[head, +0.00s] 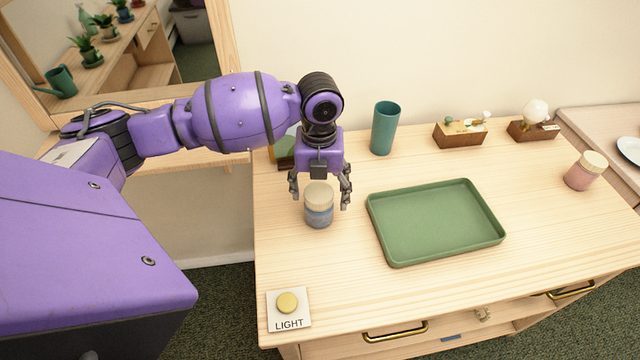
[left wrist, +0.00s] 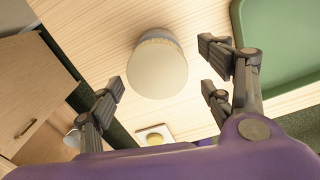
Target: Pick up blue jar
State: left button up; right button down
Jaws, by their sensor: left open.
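The blue jar (head: 319,212) with a cream lid stands upright on the wooden counter, left of the green tray. In the left wrist view the jar (left wrist: 158,66) shows mostly as its round pale lid, just beyond the fingers. My left gripper (head: 321,193) points down over the jar and is open, with its fingers to either side of the lid in the head view. In the left wrist view the open fingers (left wrist: 165,92) are spread wide, and nothing is held between them. Whether a finger touches the jar is unclear. My right gripper is not in view.
The green tray (head: 383,256) lies empty right of the jar. A teal cup (head: 385,128) stands behind it, and a pink jar (head: 585,171) is at the right. A light button plate (head: 289,321) lies at the front left. Two wooden boxes (head: 460,139) (head: 527,132) stand at the back.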

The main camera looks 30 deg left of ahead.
aim_at(315, 219)
pick_arm(q)
jog(key=shift+w+a, duration=0.1)
jog(key=shift+w, duration=0.1)
jog(key=shift+f, duration=0.2)
notch_tip(315, 219, down, 2)
jog(key=shift+f, duration=0.25)
jog(key=f, duration=0.4)
jog(key=shift+w+a+f, duration=0.15)
jog(key=shift+a+f, duration=0.15)
jog(key=shift+f, duration=0.05)
jog(key=c, duration=1.3)
